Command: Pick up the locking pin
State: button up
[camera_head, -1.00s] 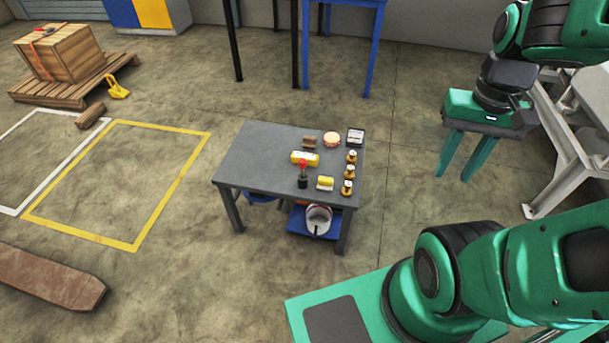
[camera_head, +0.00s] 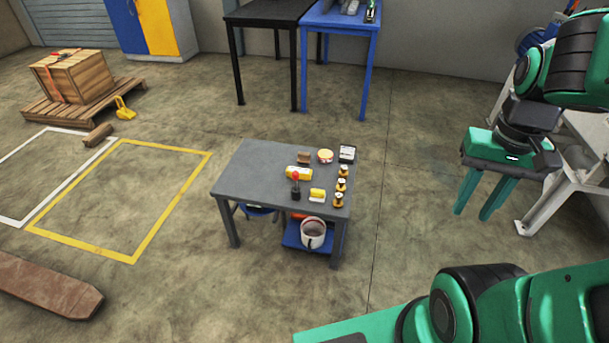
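A grey work table (camera_head: 245,175) stands in the middle of the view with several small objects on its right half. One is a small upright piece with a red top and dark base (camera_head: 295,187). I cannot tell for sure whether it or another small object is the locking pin. My gripper (camera_head: 471,214) hangs at the right, far from the table top. Its two green fingers point down and are apart, with nothing between them.
A white frame (camera_head: 552,200) stands behind my gripper.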

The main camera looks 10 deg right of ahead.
aim_at(295, 174)
jog(key=z, duration=0.25)
jog(key=i, duration=1.15)
jog(key=u, duration=0.05)
